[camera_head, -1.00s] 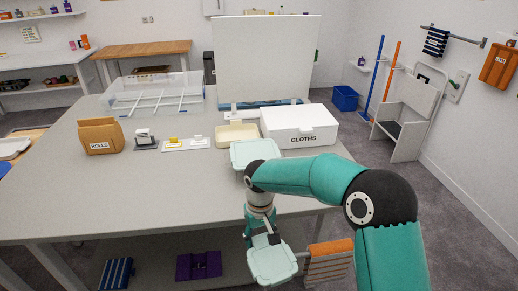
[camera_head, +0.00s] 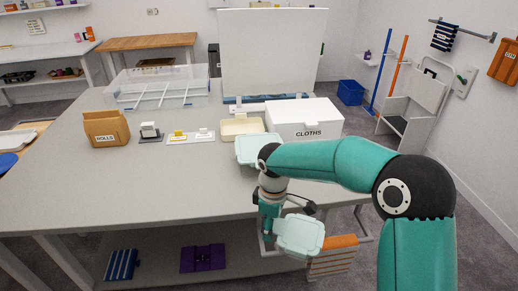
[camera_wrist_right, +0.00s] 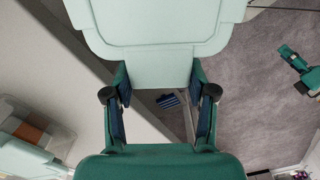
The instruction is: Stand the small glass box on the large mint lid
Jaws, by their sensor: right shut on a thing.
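My right gripper (camera_head: 277,228) is shut on a mint-lidded box (camera_head: 300,236), which I take for the small glass box. It is held off the table's front edge, in front of the lower shelf. In the right wrist view its pale mint top (camera_wrist_right: 155,25) lies across the fingertips of the right gripper (camera_wrist_right: 158,82); its glass sides cannot be made out. The large mint lid (camera_head: 252,149) is on the table near the front edge, left of the white CLOTHS box, partly hidden by my right arm. My left gripper is not clearly seen.
Beside the large lid stand a cream tub (camera_head: 241,128) and the white CLOTHS box (camera_head: 305,121). A ROLLS box (camera_head: 106,129), a clear divided tray (camera_head: 158,88) and a tall white panel (camera_head: 272,50) stand farther off. An orange-topped slatted thing (camera_head: 332,257) is low beside the held box.

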